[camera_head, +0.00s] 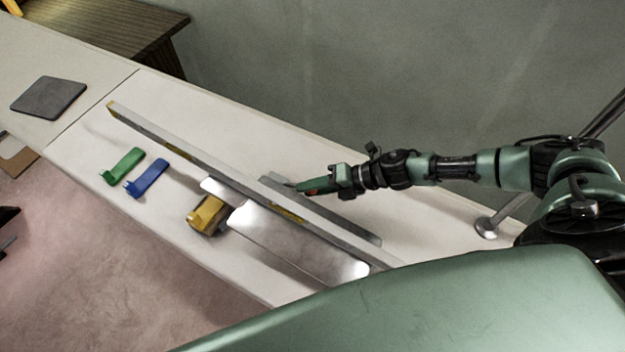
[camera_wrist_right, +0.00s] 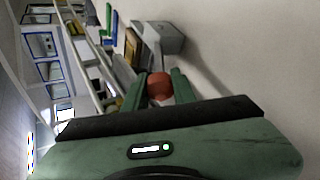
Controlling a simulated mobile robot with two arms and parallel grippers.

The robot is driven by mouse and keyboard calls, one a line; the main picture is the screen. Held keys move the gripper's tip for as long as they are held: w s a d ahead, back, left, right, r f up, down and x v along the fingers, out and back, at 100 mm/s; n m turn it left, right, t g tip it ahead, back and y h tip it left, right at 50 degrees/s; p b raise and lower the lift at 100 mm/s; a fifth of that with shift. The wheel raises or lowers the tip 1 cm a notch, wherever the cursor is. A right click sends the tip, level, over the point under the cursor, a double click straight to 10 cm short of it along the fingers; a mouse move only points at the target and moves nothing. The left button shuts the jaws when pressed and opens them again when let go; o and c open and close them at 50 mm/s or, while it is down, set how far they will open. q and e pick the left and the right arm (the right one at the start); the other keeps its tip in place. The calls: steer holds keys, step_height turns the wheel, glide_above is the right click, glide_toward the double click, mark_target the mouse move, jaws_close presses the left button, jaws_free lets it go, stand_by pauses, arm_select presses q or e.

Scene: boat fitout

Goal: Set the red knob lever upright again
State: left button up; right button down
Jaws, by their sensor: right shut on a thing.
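The red knob (camera_wrist_right: 158,86) sits between the two green fingers of my right gripper (camera_wrist_right: 160,88) in the right wrist view. The fingers are shut on it. My left gripper cannot be made out.
The long rail (camera_head: 185,152) runs along the white counter. Shiny metal plates (camera_head: 295,243) and a yellow block (camera_head: 207,215) are in front of it. A green piece (camera_head: 124,164) and a blue piece (camera_head: 148,178) lie farther left. A wall stands close behind the counter.

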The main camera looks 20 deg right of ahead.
steer(key=r+p, duration=0.1)
steer(key=w+r, duration=0.1)
steer(key=shift+w+a+r+p, duration=0.15)
steer(key=shift+a+r+p, duration=0.2)
steer(key=shift+a+r, duration=0.05)
steer(key=shift+w+a+r+p, duration=0.35)
steer(key=shift+w+r+p, duration=0.1)
steer(key=shift+r+p, duration=0.1)
steer(key=c, duration=1.1)
jaws_free()
steer(key=shift+a, duration=0.1)
steer(key=shift+f, duration=0.15)
steer(key=shift+s+d, duration=0.25)
steer(key=shift+d, duration=0.15)
steer(key=b+v, duration=0.1)
steer(key=v, duration=0.6)
steer(key=shift+a+b, duration=0.15)
steer(key=shift+b, duration=0.15)
